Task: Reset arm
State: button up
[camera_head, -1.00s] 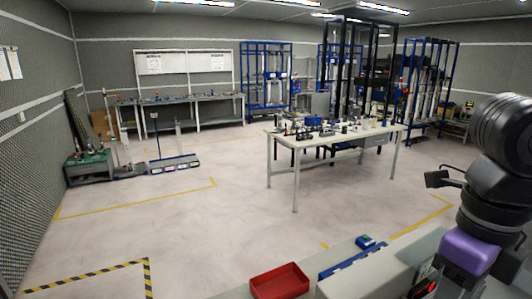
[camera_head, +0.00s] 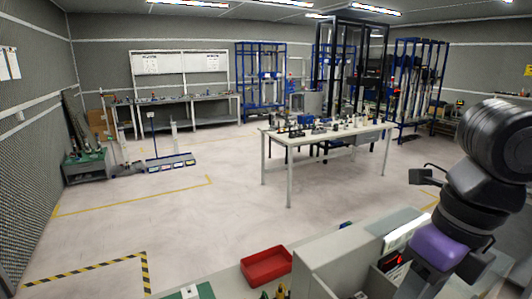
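My arm is folded at the right edge of the head view, with black joints and a purple band (camera_head: 436,248). My gripper (camera_head: 424,174) shows as small dark parts jutting left from the arm, above the near bench. Nothing is seen held in it. The parts are too small and dark to tell whether the fingers are open or shut.
A red tray (camera_head: 266,265) and a grey box (camera_head: 335,256) sit on the near bench, close under my arm. A white table (camera_head: 352,138) with small items stands beyond. Blue racks (camera_head: 262,83) line the back.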

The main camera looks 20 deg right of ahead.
jog(key=w+a+r+m+t+y+b, duration=0.2)
jog(key=w+a+m+t+y, duration=0.5)
jog(key=a, duration=0.4)
jog(key=w+a+r+m+t+y+b, duration=0.15)
jog(key=w+a+m+t+y, duration=0.3)
jog(key=w+a+m, duration=0.5)
jog(key=s+d+f+m+t+h+b, duration=0.2)
jog(key=s+f+m+h, duration=0.4)
jog(key=f+m, duration=0.5)
jog(key=s+d+f+m+t+h+b, duration=0.25)
jog(key=s+f+m+h, duration=0.4)
jog(key=f, duration=0.65)
jog(key=s+d+f+m, duration=0.1)
jog(key=s+d+f, duration=0.1)
jog(key=s, duration=0.6)
jog(key=s+d+f+m+g+b, duration=0.1)
jog(key=s+f, duration=0.3)
jog(key=s, duration=0.4)
jog(key=s+d+f+m+g, duration=0.1)
jog(key=s+d+f, duration=0.2)
jog(key=s, duration=0.5)
jog(key=shift+m+b, duration=0.3)
